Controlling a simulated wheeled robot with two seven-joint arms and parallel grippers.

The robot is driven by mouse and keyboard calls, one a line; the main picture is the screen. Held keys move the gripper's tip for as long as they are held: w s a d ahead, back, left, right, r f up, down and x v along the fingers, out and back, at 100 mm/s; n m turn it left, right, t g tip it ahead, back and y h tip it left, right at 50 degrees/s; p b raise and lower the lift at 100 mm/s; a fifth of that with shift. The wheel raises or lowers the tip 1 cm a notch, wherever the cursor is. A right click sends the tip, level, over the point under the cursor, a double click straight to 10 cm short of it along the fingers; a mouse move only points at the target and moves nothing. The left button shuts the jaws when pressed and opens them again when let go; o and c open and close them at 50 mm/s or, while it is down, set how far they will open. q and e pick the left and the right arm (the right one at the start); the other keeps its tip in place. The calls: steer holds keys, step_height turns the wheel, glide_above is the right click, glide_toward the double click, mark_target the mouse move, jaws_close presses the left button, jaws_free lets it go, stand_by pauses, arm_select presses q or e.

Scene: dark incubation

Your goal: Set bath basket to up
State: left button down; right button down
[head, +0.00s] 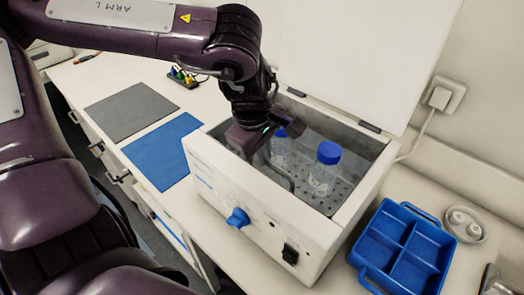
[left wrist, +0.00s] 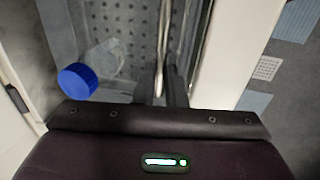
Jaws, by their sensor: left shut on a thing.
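The bath is a white box (head: 262,212) with its lid (head: 365,50) standing open. The basket is a perforated grey tray (head: 338,196) low inside it; its holes also show in the left wrist view (left wrist: 118,18). My left gripper (head: 268,158) reaches down into the bath's left side. In the left wrist view its fingers (left wrist: 168,92) are shut on a thin metal bar that looks like the basket's handle (left wrist: 163,45). The fingertips are partly hidden in the head view. A blue-capped bottle (head: 323,172) stands in the basket, and another (head: 280,150) is partly behind my gripper. My right gripper is not in view.
A blue divided tray (head: 408,238) stands right of the bath, beside a small white dish (head: 464,225). A blue mat (head: 163,150) and grey mat (head: 131,110) lie left. A blue knob (head: 238,218) and black switch (head: 290,254) are on the bath's front.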

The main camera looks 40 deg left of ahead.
arm_select(q)
step_height(320, 180, up, 12)
steer(key=p, duration=0.6)
steer(key=shift+w+p, duration=0.25)
steer(key=shift+p, duration=0.15)
steer(key=c, duration=1.7)
jaws_free()
steer(key=shift+r, duration=0.15)
steer(key=shift+o, duration=1)
steer(key=shift+s, duration=0.25)
